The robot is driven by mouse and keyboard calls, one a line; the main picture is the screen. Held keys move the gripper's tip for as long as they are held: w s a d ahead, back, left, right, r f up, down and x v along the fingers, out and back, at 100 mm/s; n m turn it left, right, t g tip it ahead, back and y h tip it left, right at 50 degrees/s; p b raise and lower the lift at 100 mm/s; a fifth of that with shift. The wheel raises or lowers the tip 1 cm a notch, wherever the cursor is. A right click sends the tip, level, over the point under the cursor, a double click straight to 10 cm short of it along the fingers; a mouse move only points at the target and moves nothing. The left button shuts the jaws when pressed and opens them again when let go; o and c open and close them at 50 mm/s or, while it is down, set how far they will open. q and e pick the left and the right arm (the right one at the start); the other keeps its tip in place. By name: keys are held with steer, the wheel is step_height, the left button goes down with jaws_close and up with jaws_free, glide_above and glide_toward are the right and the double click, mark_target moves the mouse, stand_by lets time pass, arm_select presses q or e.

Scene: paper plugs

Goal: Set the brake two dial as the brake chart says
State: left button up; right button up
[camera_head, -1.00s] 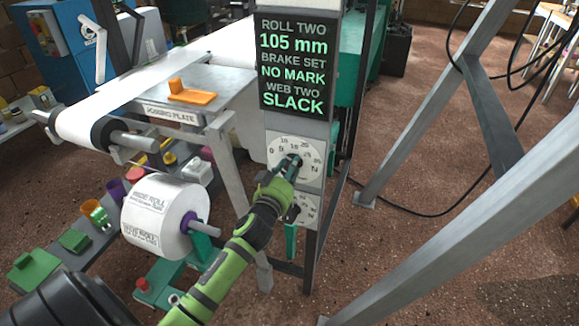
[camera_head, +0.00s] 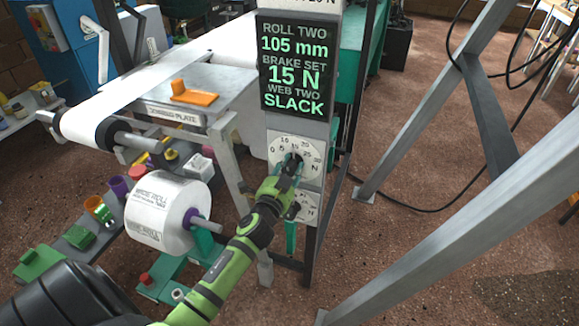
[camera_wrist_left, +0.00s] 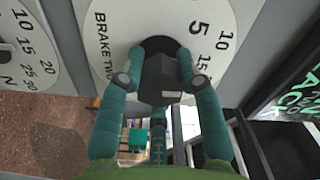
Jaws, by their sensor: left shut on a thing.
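The brake two dial (camera_head: 312,176) is a white round face with a force scale in N, on the grey post below the screen. My left gripper (camera_head: 289,170) reaches it from below left and covers part of the face. In the left wrist view, the dial face (camera_wrist_left: 215,14) reads "BRAKE TWO". There, the teal fingers of my left gripper (camera_wrist_left: 161,78) are shut on the dark knob (camera_wrist_left: 160,72) from both sides. The screen (camera_head: 296,65) reads roll two 105 mm, brake set 15 N, web two slack. My right gripper is not in view.
A second dial (camera_head: 308,213) sits just below, partly hidden by my left arm. A large paper roll (camera_head: 160,208) stands left of the arm. Slanted grey frame legs (camera_head: 420,110) stand to the right. A white plate above the screen is cut off.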

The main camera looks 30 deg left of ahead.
arm_select(q)
steer(key=m, duration=0.4)
steer(key=shift+w+d+r, duration=0.15)
steer(key=shift+d+r, duration=0.1)
steer(key=shift+r, duration=0.15)
steer(key=shift+f+m, duration=0.1)
steer(key=shift+m, duration=0.8)
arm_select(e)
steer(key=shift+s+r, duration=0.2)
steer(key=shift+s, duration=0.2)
arm_select(q)
steer(key=shift+d, duration=0.1)
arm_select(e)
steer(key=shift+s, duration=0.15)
arm_select(q)
steer(key=o, duration=1.2)
steer(key=shift+d, duration=0.1)
steer(key=shift+c, duration=0.2)
steer(key=shift+f, duration=0.15)
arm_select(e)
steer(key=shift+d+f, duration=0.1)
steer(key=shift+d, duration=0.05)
